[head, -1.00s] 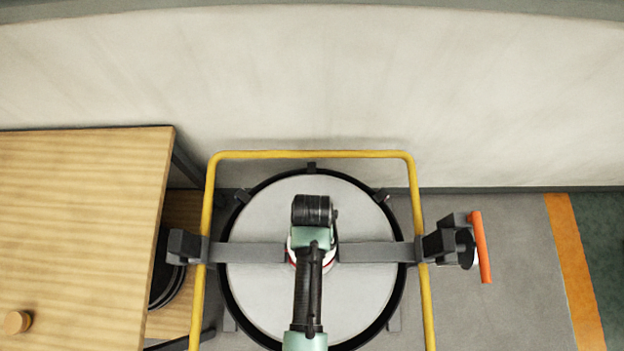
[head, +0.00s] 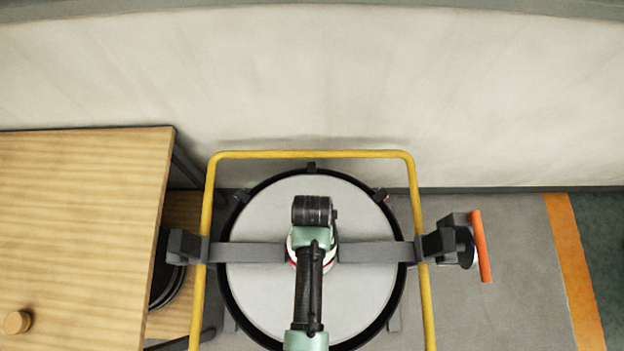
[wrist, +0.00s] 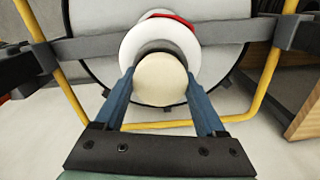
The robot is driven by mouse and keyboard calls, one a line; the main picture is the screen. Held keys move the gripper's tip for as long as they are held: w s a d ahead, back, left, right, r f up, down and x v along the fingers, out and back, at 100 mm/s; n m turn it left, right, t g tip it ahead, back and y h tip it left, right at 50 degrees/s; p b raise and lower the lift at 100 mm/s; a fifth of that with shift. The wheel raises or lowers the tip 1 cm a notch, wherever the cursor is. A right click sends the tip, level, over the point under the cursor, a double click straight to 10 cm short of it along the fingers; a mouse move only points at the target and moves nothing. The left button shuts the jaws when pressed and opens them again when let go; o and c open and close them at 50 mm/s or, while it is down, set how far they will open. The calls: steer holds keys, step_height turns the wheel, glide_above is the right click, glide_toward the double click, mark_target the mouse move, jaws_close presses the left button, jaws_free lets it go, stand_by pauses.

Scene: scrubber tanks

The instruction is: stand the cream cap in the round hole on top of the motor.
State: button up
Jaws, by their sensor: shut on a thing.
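The cream cap (wrist: 160,82) is a round, pale piece held between the two blue fingers of my gripper (wrist: 160,88). In the wrist view it lies in front of the motor (wrist: 134,46), a white round body with a red band at its far side. A dark grey ring shows just past the cap's upper edge. The cap covers the middle of the motor, so the hole is hidden and I cannot tell whether the cap touches it. In the head view my arm stands over the motor (head: 292,262) and hides the cap and the fingers.
The motor sits on a grey crossbar (head: 370,252) over a round tank lid (head: 360,300). A yellow tube frame (head: 310,154) surrounds it. A wooden table (head: 80,230) with a small wooden knob (head: 17,322) stands at left. An orange-red handle (head: 481,247) sticks out at right.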

steer(key=shift+s+f, duration=0.2)
steer(key=shift+f, duration=0.05)
steer(key=o, duration=1.3)
steer(key=shift+c, duration=0.8)
steer(key=shift+o, duration=0.7)
steer(key=shift+d, duration=0.1)
steer(key=shift+r, duration=0.1)
steer(key=shift+w+r+p, duration=0.1)
steer(key=shift+r+p, duration=0.7)
steer(key=shift+p, duration=0.2)
steer(key=shift+w+r+p, duration=0.1)
steer(key=shift+r+p, duration=2.6)
steer(key=shift+p, duration=0.05)
